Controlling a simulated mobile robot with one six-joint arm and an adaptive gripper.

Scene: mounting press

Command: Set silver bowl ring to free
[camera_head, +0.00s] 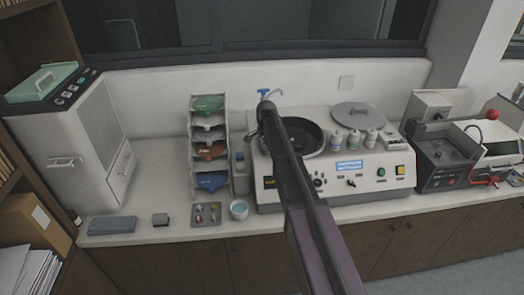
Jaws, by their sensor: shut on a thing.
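The silver bowl ring (322,143) appears to be the rim around the dark round bowl (309,134) of the white polishing machine (280,198) at the middle of the counter. My dark arm reaches up from the bottom and crosses the left part of this bowl, hiding some of the ring. The arm's far end lies over the bowl's upper left edge, close to a tap with a blue handle (264,92). I cannot make out my gripper or its fingers, nor any contact with the ring. The ring's setting is not readable.
Several white bottles (354,139) stand right of the bowl, before a round grey lid (357,115). A tray rack (224,150) and light blue cup (239,209) are to the left. Another machine (440,160) stands right. The counter (155,198) has free room at left.

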